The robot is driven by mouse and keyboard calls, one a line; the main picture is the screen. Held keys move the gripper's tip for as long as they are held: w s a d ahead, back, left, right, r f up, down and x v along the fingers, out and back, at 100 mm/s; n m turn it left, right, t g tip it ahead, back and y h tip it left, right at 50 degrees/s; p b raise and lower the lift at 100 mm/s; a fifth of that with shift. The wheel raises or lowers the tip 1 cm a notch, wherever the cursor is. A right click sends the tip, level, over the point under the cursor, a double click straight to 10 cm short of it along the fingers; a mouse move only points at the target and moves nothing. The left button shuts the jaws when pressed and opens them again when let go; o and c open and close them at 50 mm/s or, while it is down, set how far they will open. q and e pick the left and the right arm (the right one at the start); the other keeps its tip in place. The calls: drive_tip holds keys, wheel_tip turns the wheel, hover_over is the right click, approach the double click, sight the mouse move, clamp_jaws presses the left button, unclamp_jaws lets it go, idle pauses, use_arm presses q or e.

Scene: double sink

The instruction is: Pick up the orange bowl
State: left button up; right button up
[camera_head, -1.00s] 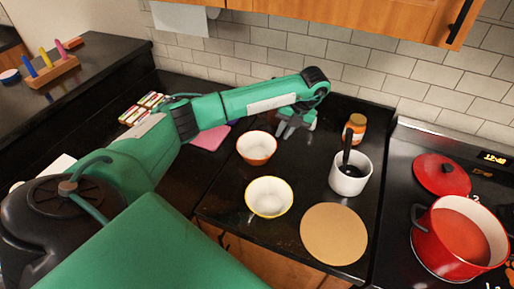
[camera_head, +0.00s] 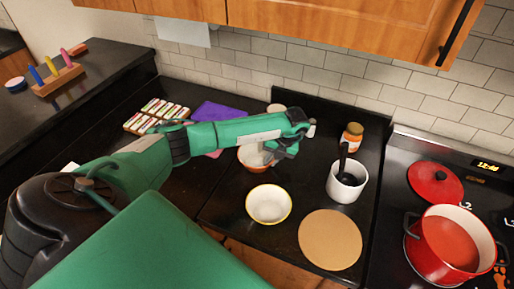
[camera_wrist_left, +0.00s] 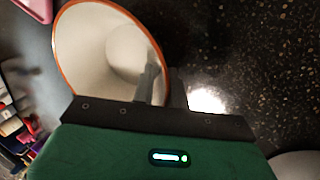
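The orange bowl (camera_head: 252,162), orange outside and white inside, sits on the dark counter, partly hidden behind my left gripper (camera_head: 280,152). In the left wrist view the bowl (camera_wrist_left: 105,40) shows its white inside and orange rim. My left gripper (camera_wrist_left: 165,88) is at the bowl's right edge. One finger is over the inside of the bowl and the other is outside the rim, with a gap between them. Whether either finger touches the bowl is not clear. My right gripper is not in view.
A white bowl with a yellow rim (camera_head: 269,205) stands just in front. A round tan board (camera_head: 330,240), a white pot with a dark utensil (camera_head: 346,186) and an orange-labelled jar (camera_head: 352,137) are to the right. A red pot (camera_head: 447,247) is on the stove.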

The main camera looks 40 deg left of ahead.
use_arm(q)
clamp_jaws()
